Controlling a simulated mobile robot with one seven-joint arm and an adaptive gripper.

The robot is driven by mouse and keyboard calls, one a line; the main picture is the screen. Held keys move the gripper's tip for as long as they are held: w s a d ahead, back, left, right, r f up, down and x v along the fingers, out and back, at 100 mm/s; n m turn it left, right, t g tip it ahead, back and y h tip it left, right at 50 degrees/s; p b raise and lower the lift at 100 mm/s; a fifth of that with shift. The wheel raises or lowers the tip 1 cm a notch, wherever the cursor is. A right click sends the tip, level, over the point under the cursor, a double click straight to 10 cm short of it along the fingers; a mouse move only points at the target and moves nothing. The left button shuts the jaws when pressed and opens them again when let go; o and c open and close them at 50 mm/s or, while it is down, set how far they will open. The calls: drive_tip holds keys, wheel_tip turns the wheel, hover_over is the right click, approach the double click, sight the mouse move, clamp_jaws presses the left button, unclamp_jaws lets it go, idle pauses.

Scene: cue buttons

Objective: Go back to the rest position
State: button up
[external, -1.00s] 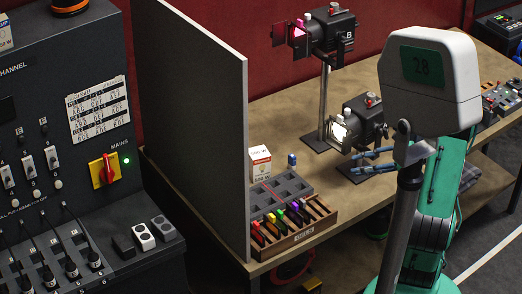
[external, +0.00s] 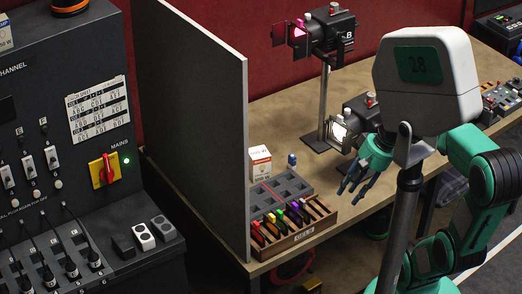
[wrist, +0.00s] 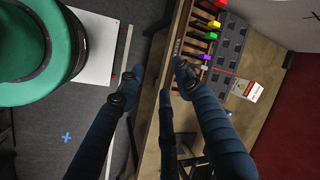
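My gripper (external: 354,188) hangs by the front edge of the wooden bench (external: 268,112), to the right of the slotted wooden rack (external: 298,238) and in front of the lower lamp. Its dark blue fingers are spread apart, with nothing visible between them. In the wrist view my gripper (wrist: 156,82) also shows spread, empty fingers, over the bench edge and the grey floor. No marker for a rest position shows.
The rack holds several coloured pieces beside a grey tray (external: 289,184). A white box (external: 260,162) and a small blue item (external: 292,158) stand behind. The upper lamp (external: 331,30) and lower lamp (external: 352,126) stand further back. A grey partition (external: 195,110) rises on the left.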

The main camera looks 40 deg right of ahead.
wheel_tip(320, 180, up, 8)
drive_tip(key=s+n+t+h, duration=0.1)
drive_tip(key=n+t+h, duration=0.2)
drive_tip(key=n, duration=0.3)
drive_tip(key=shift+d+f+h, duration=0.15)
drive_tip(key=shift+d+h, duration=0.1)
drive_tip(key=shift+h, duration=0.25)
